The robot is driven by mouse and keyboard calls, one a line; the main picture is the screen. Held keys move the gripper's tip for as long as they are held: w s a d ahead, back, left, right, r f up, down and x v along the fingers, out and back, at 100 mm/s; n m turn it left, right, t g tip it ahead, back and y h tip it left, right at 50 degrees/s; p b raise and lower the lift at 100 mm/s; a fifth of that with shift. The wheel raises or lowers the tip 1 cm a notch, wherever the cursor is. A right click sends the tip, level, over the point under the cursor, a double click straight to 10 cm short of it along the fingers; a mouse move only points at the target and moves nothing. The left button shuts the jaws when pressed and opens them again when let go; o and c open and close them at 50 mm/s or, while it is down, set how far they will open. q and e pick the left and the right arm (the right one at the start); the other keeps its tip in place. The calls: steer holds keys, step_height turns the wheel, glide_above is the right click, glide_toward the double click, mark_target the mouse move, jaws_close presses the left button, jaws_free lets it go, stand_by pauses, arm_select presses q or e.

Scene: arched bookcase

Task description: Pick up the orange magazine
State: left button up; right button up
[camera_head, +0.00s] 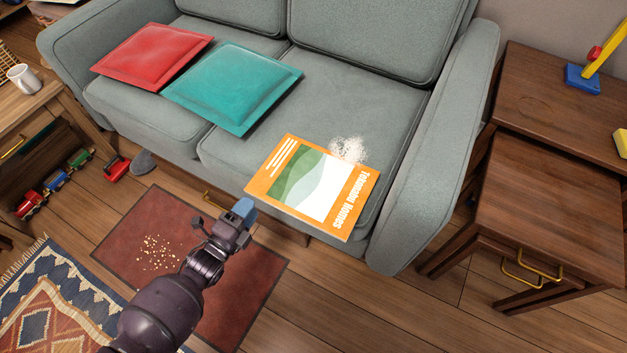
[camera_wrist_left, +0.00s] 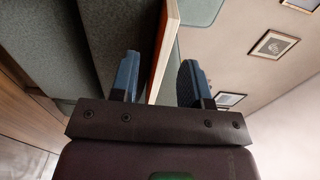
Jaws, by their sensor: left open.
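The orange magazine (camera_head: 313,187), with a green and white cover, lies on the right seat of the grey sofa and juts over its front edge. My left gripper (camera_head: 240,212) is at the magazine's front left corner, in front of the seat. In the left wrist view, my left gripper (camera_wrist_left: 157,72) is open, with its blue fingers apart. The magazine's thin edge (camera_wrist_left: 165,45) shows in line with the gap between them. I cannot tell whether either finger touches it. My right gripper is not in view.
The grey sofa (camera_head: 330,88) holds a red cushion (camera_head: 152,55), a teal cushion (camera_head: 234,86) and a white crumbly patch (camera_head: 348,149). Wooden side tables (camera_head: 555,205) stand right. Toy train cars (camera_head: 55,180) and a red mat (camera_head: 240,290) with crumbs lie on the floor.

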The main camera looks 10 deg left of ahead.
mark_target(258, 192)
arm_select(q)
steer(key=b+x, duration=0.1)
steer(key=x, duration=0.3)
steer(key=shift+w+d+r+b, duration=0.1)
steer(key=shift+w+b, duration=0.15)
steer(key=shift+b, duration=0.05)
steer(key=shift+w+d+r, duration=0.1)
steer(key=shift+w+r, duration=0.05)
steer(key=shift+w, duration=0.25)
jaws_close()
